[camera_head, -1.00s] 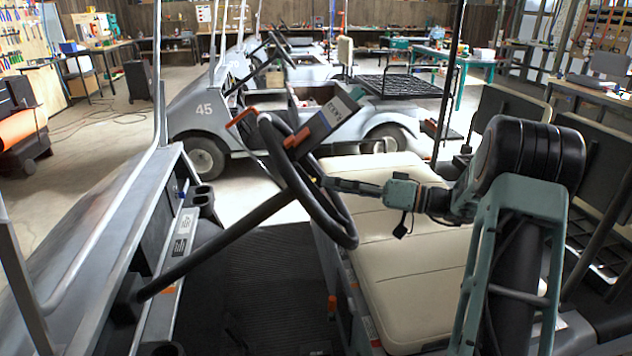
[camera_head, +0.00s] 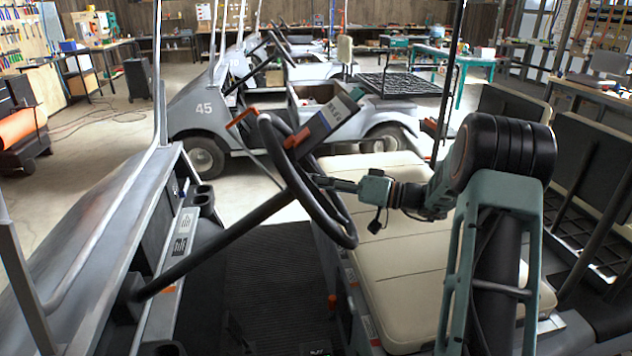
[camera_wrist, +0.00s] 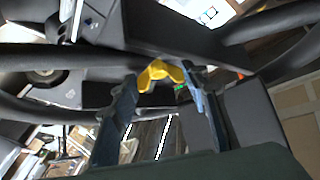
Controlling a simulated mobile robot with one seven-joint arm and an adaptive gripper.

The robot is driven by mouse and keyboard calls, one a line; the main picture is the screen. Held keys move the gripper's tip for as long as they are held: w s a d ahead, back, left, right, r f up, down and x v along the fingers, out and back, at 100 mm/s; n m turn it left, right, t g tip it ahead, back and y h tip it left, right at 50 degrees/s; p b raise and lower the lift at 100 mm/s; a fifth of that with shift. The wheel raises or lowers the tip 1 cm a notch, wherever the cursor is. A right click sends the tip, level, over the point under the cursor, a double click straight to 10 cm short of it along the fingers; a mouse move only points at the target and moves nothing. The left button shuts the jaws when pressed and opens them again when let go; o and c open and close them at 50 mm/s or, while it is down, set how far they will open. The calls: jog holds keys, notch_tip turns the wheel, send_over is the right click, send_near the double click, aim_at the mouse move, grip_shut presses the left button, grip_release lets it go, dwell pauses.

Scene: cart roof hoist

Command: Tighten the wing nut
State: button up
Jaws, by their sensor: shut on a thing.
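The yellow wing nut (camera_wrist: 160,75) shows in the wrist view, under the dark steering-wheel hub, with its two wings spread. My gripper (camera_wrist: 162,82) has one finger on each side of it and is shut on it. In the head view my gripper (camera_head: 322,182) reaches in from the right, with its tips behind the rim of the steering wheel (camera_head: 345,226). The wing nut is hidden there by the wheel.
The cream cart seat (camera_head: 410,260) lies below my arm. The steering column (camera_head: 215,248) slants down left to the dash. An orange lever (camera_head: 243,117) stands out beside the wheel. A roof post (camera_head: 450,80) rises behind my arm. Another cart marked 45 (camera_head: 204,108) stands behind.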

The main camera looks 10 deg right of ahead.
jog(key=shift+c, duration=1.1)
jog(key=shift+m, duration=0.3)
jog(key=m+h+b, duration=0.1)
jog(key=m+h, duration=0.1)
jog(key=m+t+h+b, duration=0.1)
jog(key=m+h, duration=0.1)
jog(key=m, duration=0.1)
jog(key=shift+s+a+r, duration=0.15)
jog(key=shift+r, duration=0.05)
jog(key=m+h, duration=0.2)
jog(key=m, duration=0.1)
jog(key=shift+a+r, duration=0.1)
jog(key=shift+r, duration=0.2)
jog(key=shift+r+m+h+p, duration=0.15)
jog(key=shift+m+h+p, duration=0.65)
jog(key=shift+p, duration=0.1)
jog(key=m+g+h+p, duration=0.1)
jog(key=m+p, duration=0.1)
jog(key=p, duration=0.1)
jog(key=shift+a+r+h+p, duration=0.1)
jog(key=shift+h+p, duration=0.2)
jog(key=shift+p, duration=0.05)
jog(key=shift+m+p, duration=0.6)
jog(key=shift+p, duration=0.15)
jog(key=shift+f+g+h, duration=0.25)
jog(key=shift+g+h, duration=0.05)
